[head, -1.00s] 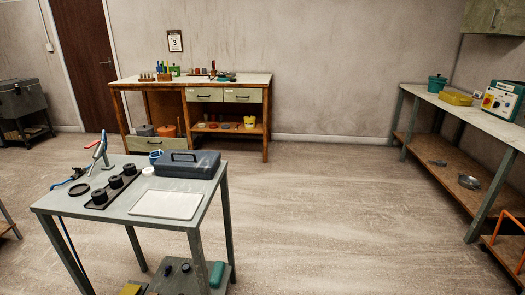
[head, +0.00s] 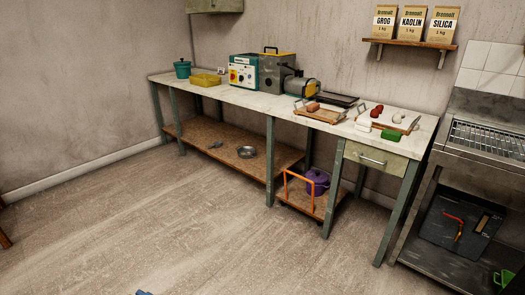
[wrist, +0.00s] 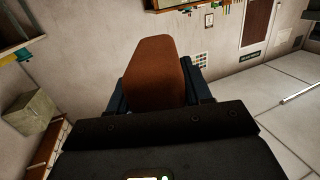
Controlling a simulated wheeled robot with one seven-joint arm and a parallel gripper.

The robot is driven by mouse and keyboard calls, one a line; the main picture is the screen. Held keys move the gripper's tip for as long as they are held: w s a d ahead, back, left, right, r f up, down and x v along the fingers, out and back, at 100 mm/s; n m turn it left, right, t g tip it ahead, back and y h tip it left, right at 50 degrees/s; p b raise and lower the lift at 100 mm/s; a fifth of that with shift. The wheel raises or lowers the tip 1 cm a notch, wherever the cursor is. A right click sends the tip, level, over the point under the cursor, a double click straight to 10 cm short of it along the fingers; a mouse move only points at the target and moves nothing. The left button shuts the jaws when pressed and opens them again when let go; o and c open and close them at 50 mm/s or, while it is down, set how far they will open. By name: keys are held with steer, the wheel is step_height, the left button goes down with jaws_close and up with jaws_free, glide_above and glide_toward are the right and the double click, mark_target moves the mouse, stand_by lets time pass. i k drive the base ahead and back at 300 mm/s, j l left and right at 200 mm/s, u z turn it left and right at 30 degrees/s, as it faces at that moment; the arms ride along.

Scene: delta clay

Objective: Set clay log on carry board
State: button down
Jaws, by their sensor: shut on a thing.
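My gripper (wrist: 157,90) is shut on a brown-red block, the clay log (wrist: 154,62), in the wrist view. The log stands up between the two dark fingers and its lower part is hidden by the gripper body. In the head view, a wooden board with raised ends (head: 331,118), likely the carry board, lies on the long bench, with a small reddish block (head: 313,106) on it. My gripper is well away from this board.
The long bench (head: 225,93) also bears a teal pot (head: 182,69), a yellow tray (head: 206,80), a machine (head: 243,73), and a second board with white, green and red pieces (head: 390,126). A metal-topped unit (head: 485,137) stands at right. The floor before the bench is clear.

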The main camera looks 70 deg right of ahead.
mark_target(327, 114)
steer(key=z, duration=1.8)
steer(key=i+j+z, duration=0.15)
steer(key=z, duration=0.25)
steer(key=i+j+z, duration=0.1)
steer(key=j+z, duration=0.15)
steer(key=z, duration=0.2)
steer(key=j+z, duration=0.25)
steer(key=z, duration=0.15)
steer(key=i+j, duration=0.1)
steer(key=j, duration=0.45)
steer(key=i+j, duration=0.1)
steer(key=j, duration=0.4)
steer(key=i+j, duration=0.1)
steer(key=j, duration=0.45)
steer(key=i+j, duration=0.1)
steer(key=j, duration=0.4)
